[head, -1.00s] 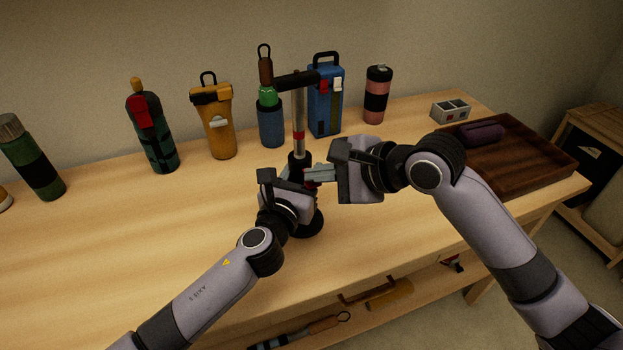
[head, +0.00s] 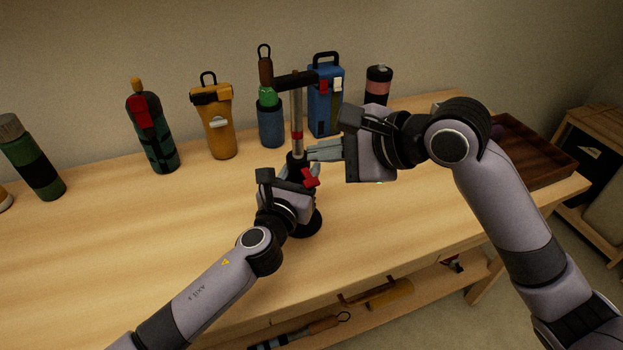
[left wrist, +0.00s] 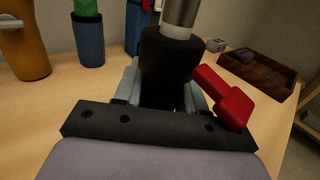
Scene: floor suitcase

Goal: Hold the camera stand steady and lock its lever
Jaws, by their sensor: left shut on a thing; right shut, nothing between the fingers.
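The camera stand (head: 297,120) stands upright on the wooden table, with a silver pole, a black collar and a round black base. Its black collar (left wrist: 172,55) fills the middle of the left wrist view. The red lever (head: 310,177) sticks out to the right of the collar; it also shows in the left wrist view (left wrist: 226,97), slanting down to the right. My left gripper (left wrist: 160,95) is shut on the stand's lower part. My right gripper (head: 312,152) is shut and empty, its fingertips beside the pole, just above the lever. I cannot tell whether they touch the stand.
Bottles stand along the back: a green one (head: 152,130), an orange one (head: 219,128), a blue holder (head: 270,124) and a blue case (head: 325,100). A dark wooden tray (head: 535,150) lies at the right, partly behind my right arm. The table's front left is clear.

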